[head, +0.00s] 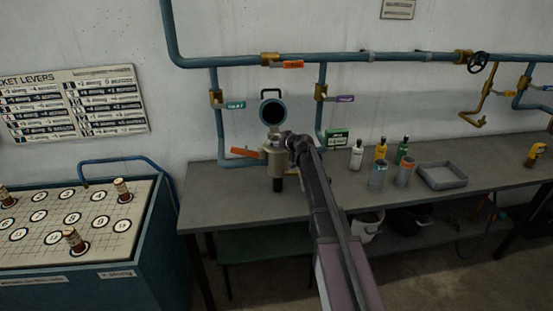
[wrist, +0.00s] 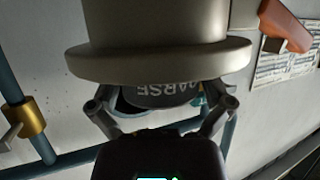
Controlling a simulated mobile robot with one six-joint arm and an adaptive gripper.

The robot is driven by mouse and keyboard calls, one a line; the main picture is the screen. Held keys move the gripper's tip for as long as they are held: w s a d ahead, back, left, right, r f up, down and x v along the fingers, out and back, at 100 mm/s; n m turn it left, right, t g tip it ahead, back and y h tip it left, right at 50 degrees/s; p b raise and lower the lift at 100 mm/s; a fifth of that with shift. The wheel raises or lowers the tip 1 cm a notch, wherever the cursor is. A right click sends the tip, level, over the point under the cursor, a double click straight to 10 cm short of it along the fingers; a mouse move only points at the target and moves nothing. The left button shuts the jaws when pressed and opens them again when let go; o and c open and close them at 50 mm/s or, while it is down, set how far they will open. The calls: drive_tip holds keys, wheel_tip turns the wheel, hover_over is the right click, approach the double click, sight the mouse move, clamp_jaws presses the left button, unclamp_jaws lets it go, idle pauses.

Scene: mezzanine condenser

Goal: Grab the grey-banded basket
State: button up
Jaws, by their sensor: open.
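A grey-banded basket (wrist: 158,97) shows in the wrist view, partly hidden behind the flange of a pale housing (wrist: 155,30). Its band carries partly visible lettering that seems to end in "ARSE". My gripper (wrist: 162,108) is open, with one finger on each side of the band. I cannot tell whether the fingers touch it. In the head view, my gripper (head: 290,141) is at the top of the housing (head: 277,163) on the pipe at the bench's left part. The basket is hidden there by my gripper and arm.
A round, dark-faced part with a handle (head: 272,111) stands just behind the housing. Orange lever (head: 248,153) is to its left. The bench (head: 225,205) holds several bottles, two cups or cylinders (head: 378,178) and a grey tray (head: 442,176). Pipes run along the wall behind.

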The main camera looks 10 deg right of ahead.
drive_tip(key=shift+w, duration=0.1)
idle(0.5)
drive_tip(key=c, duration=1.1)
drive_tip(key=shift+r, duration=0.2)
wheel_tip(320, 180, up, 18)
drive_tip(key=p, duration=1.8)
drive_tip(key=shift+f, duration=0.25)
